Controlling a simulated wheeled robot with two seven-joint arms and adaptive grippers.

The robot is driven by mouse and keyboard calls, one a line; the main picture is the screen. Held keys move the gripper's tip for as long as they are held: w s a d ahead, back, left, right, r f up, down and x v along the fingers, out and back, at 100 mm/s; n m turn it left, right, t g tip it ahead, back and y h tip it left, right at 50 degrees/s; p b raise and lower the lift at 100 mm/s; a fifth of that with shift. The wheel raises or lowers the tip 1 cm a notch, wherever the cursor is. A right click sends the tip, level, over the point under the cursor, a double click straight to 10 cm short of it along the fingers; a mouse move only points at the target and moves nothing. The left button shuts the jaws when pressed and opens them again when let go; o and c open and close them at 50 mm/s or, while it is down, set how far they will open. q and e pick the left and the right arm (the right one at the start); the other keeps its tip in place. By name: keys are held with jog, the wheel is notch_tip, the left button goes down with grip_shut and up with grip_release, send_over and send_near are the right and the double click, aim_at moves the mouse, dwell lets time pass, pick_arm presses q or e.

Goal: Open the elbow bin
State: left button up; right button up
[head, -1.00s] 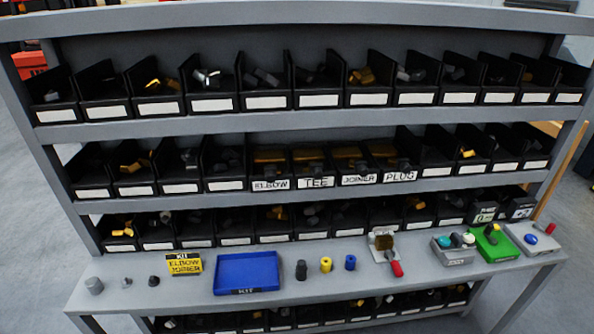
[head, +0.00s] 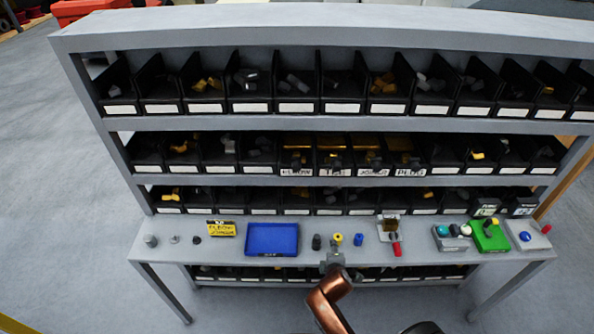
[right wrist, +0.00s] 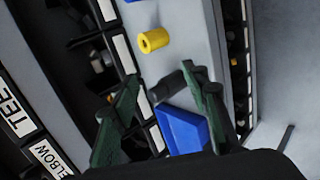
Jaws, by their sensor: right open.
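The elbow bin (head: 296,160) is in the middle shelf row, at the left end of a group of labelled bins with amber lids. Its lid looks down over the front; its white label reads ELBOW. In the right wrist view the ELBOW label (right wrist: 50,158) is at the lower left. My right gripper (head: 333,262) is at the bench's front edge, below and right of the bin and apart from it. In the right wrist view its two dark green fingers (right wrist: 161,75) are spread, with nothing held between them. My left gripper is not in view.
The tee bin (head: 333,160) is right beside the elbow bin. On the bench are a blue tray (head: 272,240), a yellow cylinder (head: 338,239), a black cylinder (head: 317,242), and a blue cylinder (head: 358,240). A fixture with a red handle (head: 391,234) stands further right.

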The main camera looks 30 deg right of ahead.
jog(key=w+r+n+t+h, duration=0.1)
jog(key=w+r+n, duration=0.25)
jog(key=r, duration=0.35)
jog(key=n+t+h+p, duration=0.1)
jog(key=n+t+h, duration=0.35)
jog(key=n, duration=1.05)
send_near(296, 169)
jog(key=w+d+t+y, duration=0.2)
jog(key=d, duration=0.1)
jog(key=x, duration=0.6)
jog(key=shift+w+d+f+p, duration=0.2)
jog(key=shift+w+p, duration=0.05)
jog(key=shift+p, duration=0.05)
jog(key=shift+w+d, duration=0.25)
jog(key=shift+w, duration=0.15)
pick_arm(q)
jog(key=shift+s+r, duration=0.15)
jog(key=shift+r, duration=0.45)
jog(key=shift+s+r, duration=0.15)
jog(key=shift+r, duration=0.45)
pick_arm(e)
grip_shut()
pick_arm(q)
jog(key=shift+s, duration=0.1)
